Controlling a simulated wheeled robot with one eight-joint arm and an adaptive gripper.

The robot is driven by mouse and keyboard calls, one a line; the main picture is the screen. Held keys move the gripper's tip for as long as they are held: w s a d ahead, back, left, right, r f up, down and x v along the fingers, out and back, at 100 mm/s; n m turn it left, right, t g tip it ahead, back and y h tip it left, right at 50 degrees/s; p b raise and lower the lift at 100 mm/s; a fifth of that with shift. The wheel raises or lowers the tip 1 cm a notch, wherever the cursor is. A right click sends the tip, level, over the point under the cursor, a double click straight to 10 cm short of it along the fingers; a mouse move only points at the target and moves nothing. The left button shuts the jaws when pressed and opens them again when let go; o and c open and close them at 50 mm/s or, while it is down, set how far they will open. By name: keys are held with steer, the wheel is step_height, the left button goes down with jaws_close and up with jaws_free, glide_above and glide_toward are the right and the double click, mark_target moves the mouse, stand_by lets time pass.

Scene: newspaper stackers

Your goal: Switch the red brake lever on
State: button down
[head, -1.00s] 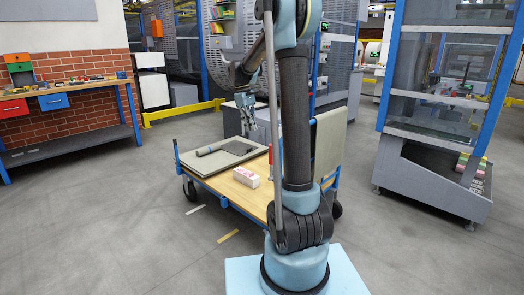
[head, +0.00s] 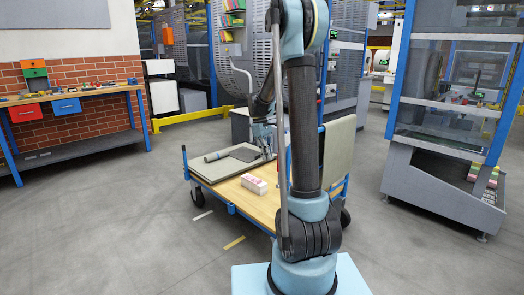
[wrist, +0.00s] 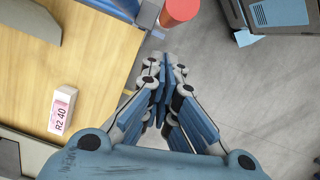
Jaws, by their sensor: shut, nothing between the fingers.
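The red brake lever shows in the wrist view as a red round end (wrist: 181,10) at the top edge, beside the blue edge of the cart. My gripper (wrist: 165,65) is shut and empty, with its fingertips pointing just below and left of the red end, apart from it in the picture. In the head view my gripper (head: 265,152) hangs low over the cart (head: 232,205), near its far edge. The red lever is hidden behind my arm in the head view.
A white and pink box (head: 254,184) lies on the cart's wooden deck and also shows in the wrist view (wrist: 62,112). A grey board (head: 225,164) with a dark roll on it lies at the deck's left. A workbench (head: 80,95) stands at left. A glazed cabinet (head: 450,110) stands at right.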

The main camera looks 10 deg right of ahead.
mark_target(280, 169)
steer(key=shift+s+d, duration=0.7)
steer(key=shift+d, duration=0.1)
steer(key=shift+s, duration=0.1)
steer(key=shift+s+d+r+t, duration=0.1)
steer(key=shift+s+d+t, duration=0.15)
steer(key=shift+t, duration=0.05)
